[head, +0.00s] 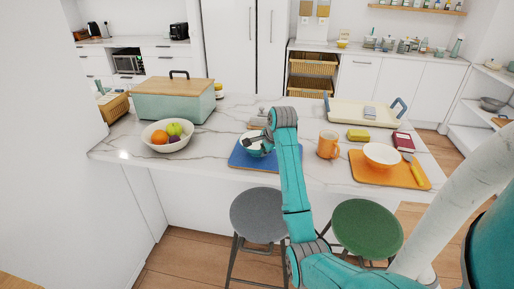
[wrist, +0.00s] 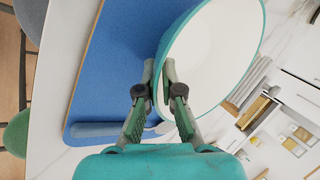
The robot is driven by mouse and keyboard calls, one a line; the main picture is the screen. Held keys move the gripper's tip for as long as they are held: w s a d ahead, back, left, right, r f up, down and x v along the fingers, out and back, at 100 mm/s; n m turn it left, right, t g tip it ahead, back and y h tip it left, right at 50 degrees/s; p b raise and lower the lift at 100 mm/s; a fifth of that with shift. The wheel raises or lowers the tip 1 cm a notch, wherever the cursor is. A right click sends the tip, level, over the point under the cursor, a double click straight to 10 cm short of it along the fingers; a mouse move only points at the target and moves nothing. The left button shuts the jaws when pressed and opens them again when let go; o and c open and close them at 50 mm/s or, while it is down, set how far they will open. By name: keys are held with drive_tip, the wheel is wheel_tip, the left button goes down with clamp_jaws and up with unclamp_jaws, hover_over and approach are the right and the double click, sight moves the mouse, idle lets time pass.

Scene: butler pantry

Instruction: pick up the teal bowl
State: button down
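The teal bowl (head: 253,149), teal outside and white inside, is at the blue board (head: 240,160) on the marble counter. In the wrist view the bowl (wrist: 222,62) fills the upper right, beside and over the blue board (wrist: 125,50). My gripper (wrist: 160,74) is at the bowl's near wall, with one finger on the outer side and one on the inner side. The fingertips are close together with the rim between them, so it looks shut on the rim. In the head view my gripper (head: 257,143) partly hides the bowl. I cannot tell whether the bowl touches the board.
A fruit bowl (head: 152,141) and a teal box (head: 175,100) stand to the left. An orange mug (head: 328,145), a white bowl (head: 381,155) on an orange board (head: 365,174) and a tray (head: 345,115) are to the right. Two stools (head: 258,214) (head: 367,228) stand in front.

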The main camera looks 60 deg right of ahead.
wheel_tip(320, 180, up, 10)
drive_tip(key=shift+r, duration=0.1)
idle(0.6)
